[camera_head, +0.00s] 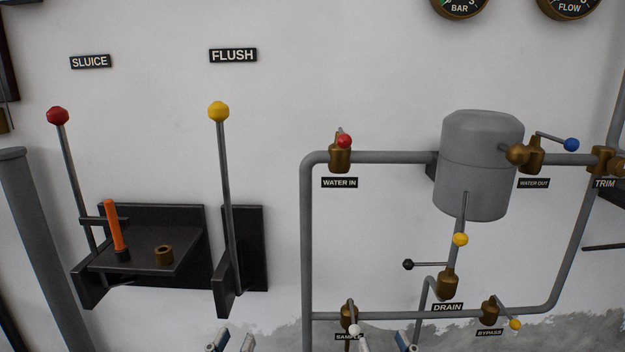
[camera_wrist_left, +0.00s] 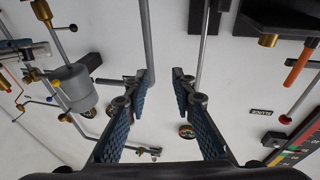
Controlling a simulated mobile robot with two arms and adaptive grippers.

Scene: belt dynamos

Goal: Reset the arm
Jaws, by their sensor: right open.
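My left gripper (camera_head: 231,342) shows only its fingertips at the bottom edge of the head view, below the FLUSH lever (camera_head: 224,185). In the left wrist view its two blue-padded fingers (camera_wrist_left: 163,85) stand apart with nothing between them but wall. My right gripper (camera_head: 383,341) shows its fingertips at the bottom edge, near the SAMPLE valve (camera_head: 347,316). Its fingers are apart, and I see nothing held in them. The rest of both arms is out of the head view.
Grey pipes (camera_head: 306,230) with valves and a grey tank (camera_head: 480,165) fill the right side.

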